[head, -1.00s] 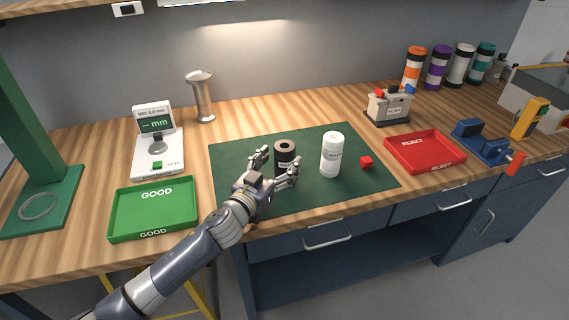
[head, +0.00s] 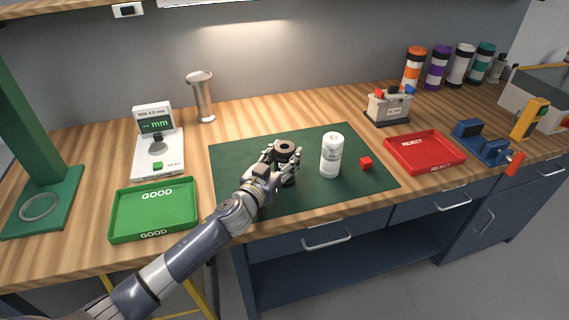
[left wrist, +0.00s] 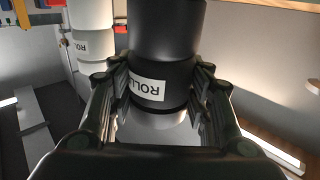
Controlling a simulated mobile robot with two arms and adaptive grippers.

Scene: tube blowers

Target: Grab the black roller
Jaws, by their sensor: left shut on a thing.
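The black roller (head: 287,149) stands upright on the dark green mat (head: 238,196), left of a white roller (head: 331,155). My left gripper (head: 281,163) is shut on the black roller, with its fingers on both sides of it. In the left wrist view the black roller (left wrist: 168,38) fills the middle between the fingers (left wrist: 158,98), and part of its white label shows. The white roller (left wrist: 92,45) stands behind it to the left there. My fingers hide the black roller's lower part in the head view. My right gripper is not in view.
A small red cube (head: 366,162) lies right of the white roller. The green GOOD tray (head: 116,213) and a gauge (head: 157,150) are at the left. The red REJECT tray (head: 458,158) is at the right. The mat's front left is clear.

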